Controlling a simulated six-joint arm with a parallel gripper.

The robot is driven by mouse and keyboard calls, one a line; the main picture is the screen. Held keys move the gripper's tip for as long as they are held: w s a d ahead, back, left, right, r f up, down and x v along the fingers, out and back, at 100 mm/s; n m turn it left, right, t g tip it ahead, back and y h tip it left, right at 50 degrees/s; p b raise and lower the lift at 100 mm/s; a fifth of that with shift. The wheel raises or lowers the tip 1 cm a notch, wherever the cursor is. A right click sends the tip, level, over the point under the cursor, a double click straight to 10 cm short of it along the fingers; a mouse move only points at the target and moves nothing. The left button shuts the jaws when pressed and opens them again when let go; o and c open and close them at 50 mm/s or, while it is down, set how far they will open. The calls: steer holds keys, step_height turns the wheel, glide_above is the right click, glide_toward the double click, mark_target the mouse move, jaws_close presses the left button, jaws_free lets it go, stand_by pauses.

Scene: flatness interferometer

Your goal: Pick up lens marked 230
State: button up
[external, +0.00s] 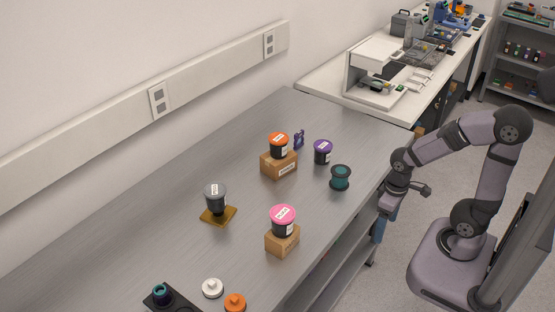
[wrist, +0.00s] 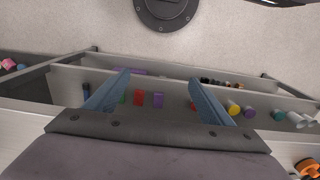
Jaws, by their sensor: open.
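Several lens-like cylinders stand on the grey table, and their markings are too small to read, so I cannot tell which is 230. A pink-topped one (external: 283,220) and an orange-topped one (external: 278,144) each stand on a cardboard box. A grey one (external: 215,197) stands on an amber plate (external: 218,217). A purple-topped one (external: 323,151) and a teal one (external: 340,177) stand on the bare table (external: 170,246). My gripper (external: 379,228) is open and empty, off the table's right edge. Its two blue fingers show apart in the wrist view (wrist: 159,77).
A white cap (external: 212,288), an orange cap (external: 235,302) and a black holder with a teal-rimmed part (external: 162,293) are at the front. A dark purple item (external: 299,139) is beside the orange-topped lens. Shelves with coloured items lie below my gripper (wrist: 150,98).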

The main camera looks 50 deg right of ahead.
mark_target(299, 139)
steer(key=c, duration=0.3)
steer(key=shift+w, duration=0.1)
